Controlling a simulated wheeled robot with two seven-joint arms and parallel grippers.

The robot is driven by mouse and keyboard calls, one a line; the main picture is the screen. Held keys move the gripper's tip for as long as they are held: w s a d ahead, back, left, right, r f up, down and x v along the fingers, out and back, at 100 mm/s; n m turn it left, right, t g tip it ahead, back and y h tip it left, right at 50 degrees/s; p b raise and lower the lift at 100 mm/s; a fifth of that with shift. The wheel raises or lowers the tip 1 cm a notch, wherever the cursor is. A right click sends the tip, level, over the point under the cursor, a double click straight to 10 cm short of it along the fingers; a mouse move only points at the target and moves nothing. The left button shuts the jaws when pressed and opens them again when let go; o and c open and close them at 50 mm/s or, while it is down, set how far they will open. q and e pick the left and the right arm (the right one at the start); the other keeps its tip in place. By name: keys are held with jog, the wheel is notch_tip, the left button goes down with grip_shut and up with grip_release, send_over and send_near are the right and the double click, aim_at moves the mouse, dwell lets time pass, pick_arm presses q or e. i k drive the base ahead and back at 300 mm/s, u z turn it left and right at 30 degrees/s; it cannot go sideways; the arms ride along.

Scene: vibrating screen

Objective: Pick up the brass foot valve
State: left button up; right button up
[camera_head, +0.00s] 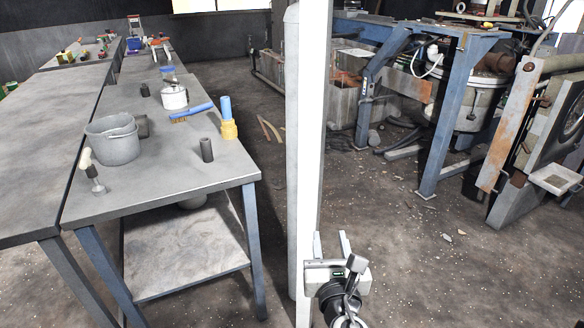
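A brass-yellow stepped piece (229,130) with a blue upright cylinder (225,107) on top stands near the right edge of the grey table. It is the only thing I see that could be the brass foot valve, but it is too small to be sure. My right gripper (331,240) is at the lower middle, right of a white post. Its two fingers point up and stand apart, with nothing between them. It is well away from the table and the yellow piece. My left gripper is not in view.
The table (160,200) also holds a grey bucket (112,145), a black cylinder (207,150), a blue-handled brush (192,112) and a white pot (174,98). A tall white post (311,150) stands between table and gripper. A blue-framed machine (445,120) stands right.

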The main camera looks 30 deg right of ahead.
aim_at(229, 130)
jog(key=z, duration=1.25)
jog(key=k, duration=0.1)
jog(key=u, duration=2.4)
jog(key=i, duration=0.95)
jog(key=z, duration=0.6)
jog(key=i, duration=0.7)
jog(key=z, duration=0.75)
